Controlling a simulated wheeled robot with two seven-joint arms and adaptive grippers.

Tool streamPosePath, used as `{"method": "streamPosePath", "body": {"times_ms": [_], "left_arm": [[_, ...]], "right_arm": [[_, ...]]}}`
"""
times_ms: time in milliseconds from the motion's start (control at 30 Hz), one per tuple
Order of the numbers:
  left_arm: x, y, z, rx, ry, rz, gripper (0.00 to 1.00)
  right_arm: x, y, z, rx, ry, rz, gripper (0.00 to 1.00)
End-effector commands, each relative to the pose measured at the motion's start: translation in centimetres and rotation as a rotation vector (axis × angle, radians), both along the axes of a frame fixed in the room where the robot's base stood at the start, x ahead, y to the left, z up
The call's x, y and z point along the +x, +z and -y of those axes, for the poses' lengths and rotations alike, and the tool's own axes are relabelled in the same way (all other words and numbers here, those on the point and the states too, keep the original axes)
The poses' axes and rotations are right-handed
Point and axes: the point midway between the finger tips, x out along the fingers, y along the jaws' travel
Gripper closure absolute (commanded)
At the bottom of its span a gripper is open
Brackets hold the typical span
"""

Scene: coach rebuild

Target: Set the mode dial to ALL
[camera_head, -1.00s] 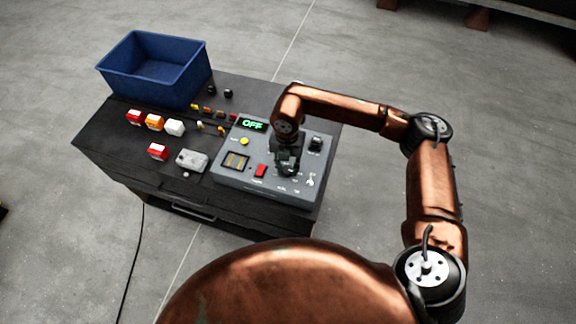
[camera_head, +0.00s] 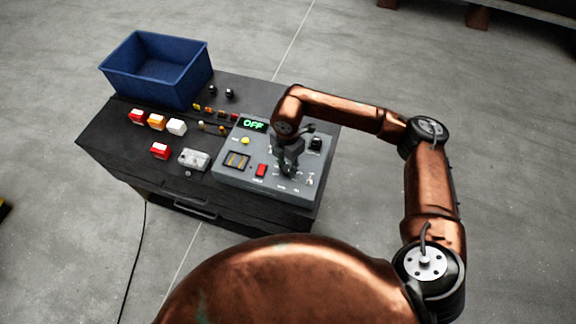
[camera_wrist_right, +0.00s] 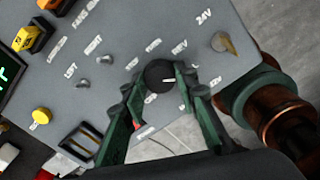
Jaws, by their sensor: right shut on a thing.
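The grey control panel (camera_head: 225,174) sits on the black cabinet, and its green display (camera_head: 253,125) reads OFF. My right gripper (camera_head: 288,168) points down over the panel's right half and covers the dial in the head view. In the right wrist view, the green fingers of my right gripper (camera_wrist_right: 155,80) are shut on a round black dial (camera_wrist_right: 158,74) with a short white mark. Small white labels stand around this dial; several are too small or hidden to read. My left gripper is not in view.
A tan pointed knob (camera_wrist_right: 223,43) stands near the 24V label. Two small metal toggles (camera_wrist_right: 105,60), a yellow button (camera_wrist_right: 41,116) and a red rocker switch (camera_head: 261,170) share the panel. A blue bin (camera_head: 155,72) stands at the cabinet's back left.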

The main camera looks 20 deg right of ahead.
Motion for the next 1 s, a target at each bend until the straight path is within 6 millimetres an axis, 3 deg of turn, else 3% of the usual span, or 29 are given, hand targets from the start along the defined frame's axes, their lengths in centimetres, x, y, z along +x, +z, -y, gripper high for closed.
{"method": "streamPosePath", "body": {"times_ms": [333,367,600,1000], "left_arm": [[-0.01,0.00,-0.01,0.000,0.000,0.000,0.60],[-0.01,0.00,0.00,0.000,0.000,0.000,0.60],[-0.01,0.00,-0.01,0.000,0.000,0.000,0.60],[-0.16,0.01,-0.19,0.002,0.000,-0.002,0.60]], "right_arm": [[-0.18,-0.09,-0.08,0.001,-0.002,-0.004,0.97],[-0.18,-0.10,-0.08,0.001,-0.002,-0.004,0.72],[-0.09,-0.06,-0.05,0.001,-0.002,-0.003,0.55],[0.07,0.88,-0.02,0.001,-0.003,0.002,0.55]]}}
